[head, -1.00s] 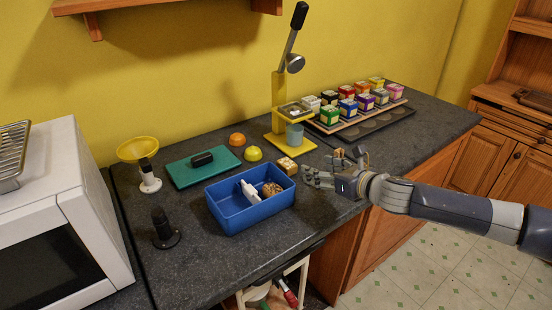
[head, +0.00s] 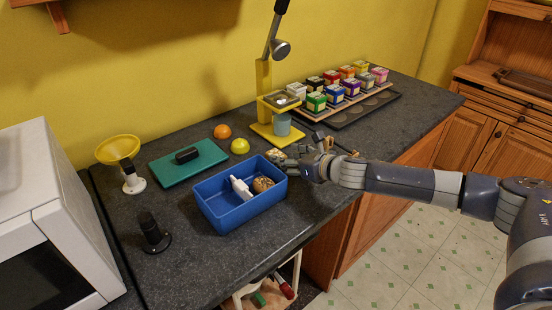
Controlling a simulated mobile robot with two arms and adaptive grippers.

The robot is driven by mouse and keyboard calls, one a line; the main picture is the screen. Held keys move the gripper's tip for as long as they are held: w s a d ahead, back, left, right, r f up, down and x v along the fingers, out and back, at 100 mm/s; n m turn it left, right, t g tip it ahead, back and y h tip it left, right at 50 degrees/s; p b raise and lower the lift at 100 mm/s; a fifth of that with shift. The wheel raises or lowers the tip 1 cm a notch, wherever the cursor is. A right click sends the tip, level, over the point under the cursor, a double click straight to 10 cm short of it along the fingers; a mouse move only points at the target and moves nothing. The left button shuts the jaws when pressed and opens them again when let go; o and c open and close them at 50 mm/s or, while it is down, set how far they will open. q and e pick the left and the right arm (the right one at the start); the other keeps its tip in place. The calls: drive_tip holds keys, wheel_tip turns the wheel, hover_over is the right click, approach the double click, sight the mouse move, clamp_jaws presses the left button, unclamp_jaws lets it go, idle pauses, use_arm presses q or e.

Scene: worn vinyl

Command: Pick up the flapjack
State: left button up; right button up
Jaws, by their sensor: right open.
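The flapjack appears to be the small tan, bumpy block (head: 275,154) on the dark counter, just behind the right end of the blue bin (head: 235,211). My right gripper (head: 294,164) is open and empty. It reaches in from the right, low over the counter, with its fingers just right of the block and covering part of it. I cannot tell whether they touch it. The blue bin holds a white bottle-like item (head: 241,187) and a brown lumpy item (head: 263,184). My left gripper is out of view.
A yellow lever press (head: 263,85) with a grey-green cup (head: 282,125) stands behind the block. A rack of coloured boxes (head: 340,92) is at the back right. An orange (head: 222,131) and a yellow fruit half (head: 240,146) lie near a green board (head: 188,162).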

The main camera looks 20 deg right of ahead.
sight(278, 155)
drive_tip(key=x, duration=0.5)
drive_tip(key=shift+a+r, duration=0.15)
drive_tip(key=shift+c, duration=0.2)
drive_tip(key=c, duration=1.1)
